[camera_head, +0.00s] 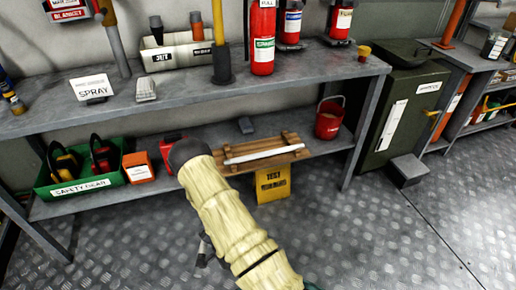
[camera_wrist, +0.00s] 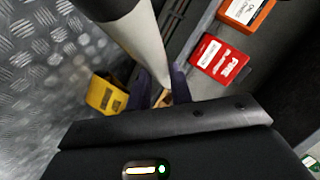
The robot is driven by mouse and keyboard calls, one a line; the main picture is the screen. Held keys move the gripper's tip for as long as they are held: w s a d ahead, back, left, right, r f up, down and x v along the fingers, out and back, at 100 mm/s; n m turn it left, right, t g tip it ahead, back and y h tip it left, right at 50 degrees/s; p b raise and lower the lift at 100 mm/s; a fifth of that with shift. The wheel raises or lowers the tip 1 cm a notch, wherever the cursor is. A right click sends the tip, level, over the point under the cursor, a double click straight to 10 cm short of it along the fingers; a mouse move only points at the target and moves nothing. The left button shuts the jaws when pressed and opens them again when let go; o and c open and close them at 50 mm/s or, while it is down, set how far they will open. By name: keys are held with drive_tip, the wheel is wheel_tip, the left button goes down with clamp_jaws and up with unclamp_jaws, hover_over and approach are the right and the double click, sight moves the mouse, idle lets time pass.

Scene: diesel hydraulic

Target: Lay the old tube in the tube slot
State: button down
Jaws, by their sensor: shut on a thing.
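The old tube (camera_wrist: 140,38), long and pale grey-white, runs from the top of the wrist view down to my gripper (camera_wrist: 160,90). My gripper's dark fingers are shut on it near the narrow visible end. In the head view a white tube (camera_head: 265,154) lies across or just above a slatted wooden rack (camera_head: 292,139) on the lower shelf; it appears to be the same tube. I cannot tell whether it touches the rack. The rack looks like the tube slot. In the head view my gripper is hidden behind my beige-sleeved arm.
A red bucket (camera_head: 329,118) stands right of the rack. A red box (camera_wrist: 221,61), an orange box (camera_head: 138,167) and a green bin (camera_head: 80,181) stand to the left. The upper shelf (camera_head: 190,92) overhangs them.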

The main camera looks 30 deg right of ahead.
drive_tip(key=shift+s+d+f, duration=0.2)
drive_tip(key=shift+s+f, duration=0.05)
drive_tip(key=shift+w+r, duration=0.1)
